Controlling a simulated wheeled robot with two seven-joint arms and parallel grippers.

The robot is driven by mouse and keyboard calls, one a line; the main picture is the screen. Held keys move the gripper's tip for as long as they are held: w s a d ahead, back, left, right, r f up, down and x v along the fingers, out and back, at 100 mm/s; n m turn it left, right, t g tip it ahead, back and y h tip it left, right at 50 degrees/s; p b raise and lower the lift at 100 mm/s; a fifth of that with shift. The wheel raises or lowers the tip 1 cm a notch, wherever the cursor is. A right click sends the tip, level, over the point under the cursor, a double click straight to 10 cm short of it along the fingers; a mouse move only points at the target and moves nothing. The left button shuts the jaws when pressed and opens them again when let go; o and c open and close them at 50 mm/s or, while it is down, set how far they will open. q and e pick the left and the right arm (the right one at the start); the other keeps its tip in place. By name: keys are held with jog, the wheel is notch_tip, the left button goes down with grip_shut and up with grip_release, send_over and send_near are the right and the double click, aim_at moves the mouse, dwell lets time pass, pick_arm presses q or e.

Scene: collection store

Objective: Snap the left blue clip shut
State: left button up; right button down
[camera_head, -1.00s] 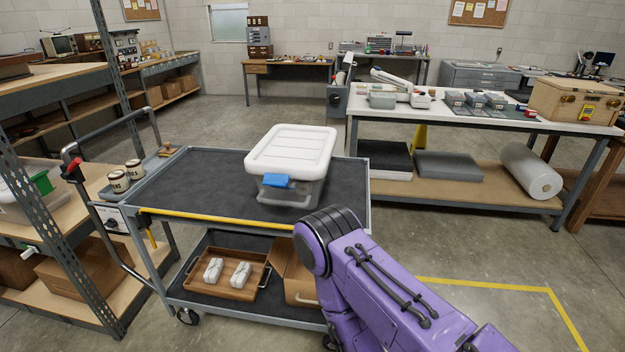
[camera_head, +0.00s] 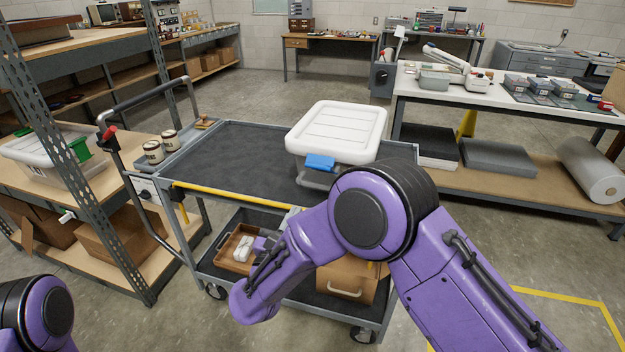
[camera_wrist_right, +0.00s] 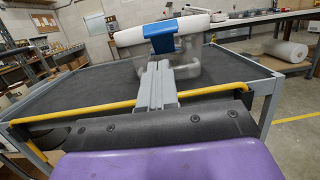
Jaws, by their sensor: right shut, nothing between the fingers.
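A grey, see-through box (camera_head: 310,180) with a white lid (camera_head: 337,130) stands on the cart's top shelf. One blue clip (camera_head: 321,162) is on its near side and seems to stick out from the wall; it also shows in the right wrist view (camera_wrist_right: 176,38). No second clip shows. My right gripper (camera_wrist_right: 157,70) is shut and empty, its fingers pointing towards the box below the clip, apparently short of it. In the head view my bent right arm mostly hides that gripper. My left gripper is out of view; only part of that arm shows at the lower left.
The cart has a raised grey rim with a yellow bar (camera_head: 230,197) along the near side. Two jars (camera_head: 154,152) stand at its left end. Its top shelf (camera_head: 235,150) is clear left of the box. A worktable (camera_head: 500,100) stands behind to the right.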

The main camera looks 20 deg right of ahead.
jog(key=p, duration=0.5)
send_near(322, 166)
jog(key=w+d, duration=0.2)
jog(key=w, duration=0.3)
jog(key=shift+w+d+r, duration=0.3)
jog(key=shift+w+d, duration=0.05)
jog(key=shift+w, duration=0.1)
jog(key=shift+r, duration=0.1)
